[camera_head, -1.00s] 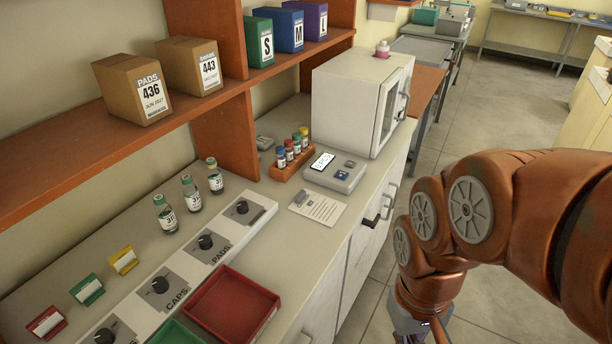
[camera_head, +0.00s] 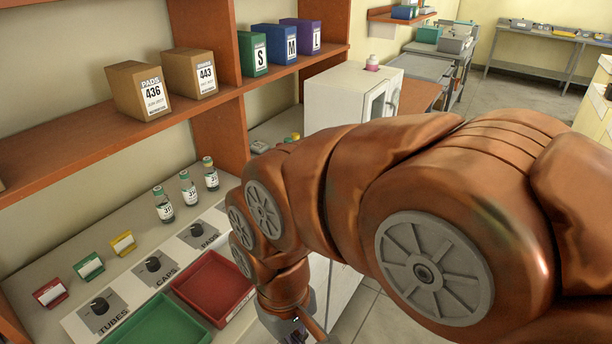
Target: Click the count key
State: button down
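The count key is hidden in the head view now. The small grey device with a display and buttons, seen earlier on the counter, is behind my copper-coloured arm. My gripper (camera_head: 296,333) is only partly in view at the bottom edge, hanging down past the front of the counter near the red tray (camera_head: 213,284). Its fingertips are cut off, so I cannot tell whether it is open, shut or holding anything.
A white incubator (camera_head: 345,92) stands behind my arm. Three vials (camera_head: 188,190) stand behind a panel of knobs (camera_head: 153,264). A green tray (camera_head: 160,322) lies front left. A shelf (camera_head: 110,135) with boxes and binders hangs above the counter.

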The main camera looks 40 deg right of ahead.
jog(key=w+d+r+m+t+y, duration=0.1)
jog(key=w+d+r+t, duration=0.15)
jog(key=w, duration=0.95)
jog(key=w+d+r+t+y, duration=0.1)
jog(key=w+r+t+y, duration=0.15)
jog(key=w, duration=0.95)
jog(key=w+d+r+m+t+b, duration=0.1)
jog(key=w+d+r+m+t, duration=0.25)
jog(key=w+d, duration=0.95)
jog(key=d+f+m+t+h, duration=0.1)
jog(key=d+f+m+h, duration=0.1)
jog(key=d, duration=1.2)
jog(key=w+d+f+m+t+h, duration=0.1)
jog(key=d+f+m+h, duration=0.1)
jog(key=d, duration=1.1)
jog(key=shift+d+f+m+h, duration=0.35)
jog(key=shift+f+m, duration=0.15)
jog(key=shift+m, duration=0.55)
jog(key=shift+f+t, duration=0.2)
jog(key=shift+t, duration=0.05)
